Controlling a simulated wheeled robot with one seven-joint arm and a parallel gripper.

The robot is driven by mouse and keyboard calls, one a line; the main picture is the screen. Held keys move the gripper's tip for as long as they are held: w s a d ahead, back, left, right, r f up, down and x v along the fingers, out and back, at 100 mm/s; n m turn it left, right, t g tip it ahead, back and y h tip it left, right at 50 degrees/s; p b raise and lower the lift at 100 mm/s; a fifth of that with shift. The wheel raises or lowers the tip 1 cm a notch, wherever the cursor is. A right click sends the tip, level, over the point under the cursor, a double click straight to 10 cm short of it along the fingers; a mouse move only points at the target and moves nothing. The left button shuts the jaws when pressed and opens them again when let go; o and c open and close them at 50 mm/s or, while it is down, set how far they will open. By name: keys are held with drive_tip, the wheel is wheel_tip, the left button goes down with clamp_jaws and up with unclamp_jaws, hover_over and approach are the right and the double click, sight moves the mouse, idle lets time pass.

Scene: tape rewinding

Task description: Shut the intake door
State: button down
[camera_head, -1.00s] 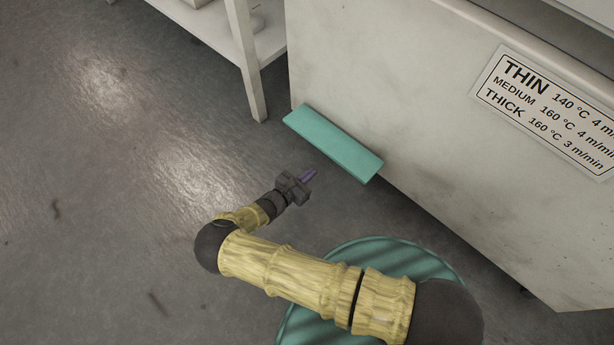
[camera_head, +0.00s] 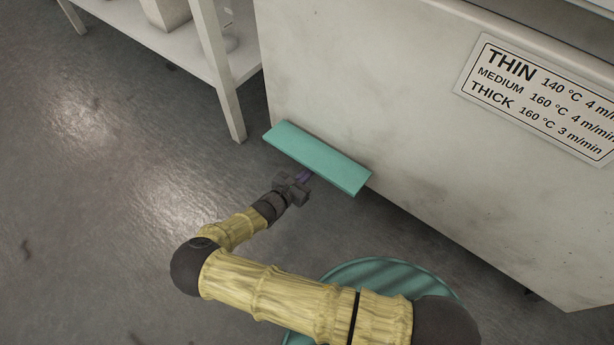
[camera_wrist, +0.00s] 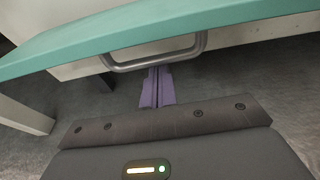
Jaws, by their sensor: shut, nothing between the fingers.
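The intake door is a teal flap (camera_head: 318,158) that sticks out from the low front of the pale machine (camera_head: 370,100), standing open. In the wrist view the teal door (camera_wrist: 150,28) crosses the top, with a grey bar handle (camera_wrist: 140,62) on the side facing me. My gripper (camera_head: 304,175) is at the door's near edge, its purple fingertips partly hidden by it. In the wrist view my gripper's fingers (camera_wrist: 157,78) are shut and empty, with the tips at the handle bar. I cannot tell whether they touch it.
A label plate (camera_head: 540,95) is on the machine's front. A white shelf (camera_head: 190,50) stands to the left of the machine, with one leg near the door. The grey floor (camera_head: 90,180) to the left is clear.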

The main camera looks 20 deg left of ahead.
drive_tip(key=shift+s+r+g+p, duration=0.15)
drive_tip(key=shift+r+g+p, duration=0.35)
drive_tip(key=shift+p, duration=1.3)
